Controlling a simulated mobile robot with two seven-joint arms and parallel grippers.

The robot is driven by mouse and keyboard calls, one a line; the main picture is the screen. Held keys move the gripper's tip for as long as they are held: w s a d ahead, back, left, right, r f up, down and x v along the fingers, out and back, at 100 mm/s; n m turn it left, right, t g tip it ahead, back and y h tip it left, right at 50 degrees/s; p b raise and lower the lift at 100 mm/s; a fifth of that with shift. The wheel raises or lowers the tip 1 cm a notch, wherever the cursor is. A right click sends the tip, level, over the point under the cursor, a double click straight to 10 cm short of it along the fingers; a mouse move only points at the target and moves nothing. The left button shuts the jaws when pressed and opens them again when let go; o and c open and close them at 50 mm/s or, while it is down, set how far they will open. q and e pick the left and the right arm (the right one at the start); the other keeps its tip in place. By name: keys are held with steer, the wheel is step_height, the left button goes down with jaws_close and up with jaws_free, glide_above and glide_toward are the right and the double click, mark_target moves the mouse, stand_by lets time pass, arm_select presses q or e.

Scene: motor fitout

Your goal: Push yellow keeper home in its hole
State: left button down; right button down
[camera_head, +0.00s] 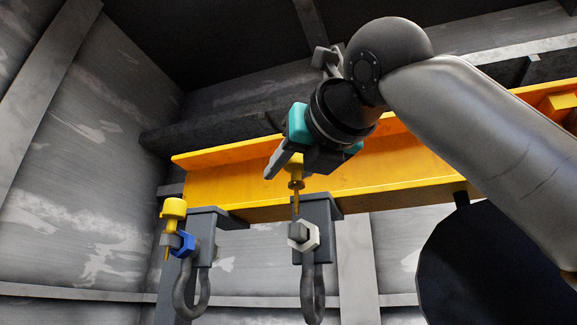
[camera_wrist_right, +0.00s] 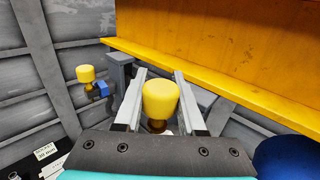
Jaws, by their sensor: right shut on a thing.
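My right gripper (camera_head: 296,166) points down in front of the orange beam and is shut on a yellow keeper (camera_head: 295,184). The keeper's thin pin hangs upright above the grey bolt end with a white nut (camera_head: 313,240), on the right-hand shackle bracket. The pin's tip looks a little above the bolt; its hole cannot be made out. In the right wrist view the keeper's yellow head (camera_wrist_right: 160,98) sits between the two fingers (camera_wrist_right: 160,76) and hides its pin. A second yellow keeper (camera_head: 174,208) stands in the bolt with a blue nut (camera_head: 186,244) at left. My left gripper is out of view.
The orange beam (camera_head: 230,190) runs behind and above the brackets. Grey shackles (camera_head: 312,290) hang below them. A dark round object (camera_head: 480,265) fills the lower right. The space between the two brackets is open.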

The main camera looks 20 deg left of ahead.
steer(key=shift+f+b, duration=0.55)
steer(key=shift+f, duration=0.3)
steer(key=shift+f, duration=0.1)
steer(key=c, duration=0.9)
jaws_free()
steer(key=o, duration=0.5)
steer(key=shift+a, duration=0.2)
steer(key=shift+f, duration=0.1)
steer(key=shift+d, duration=0.15)
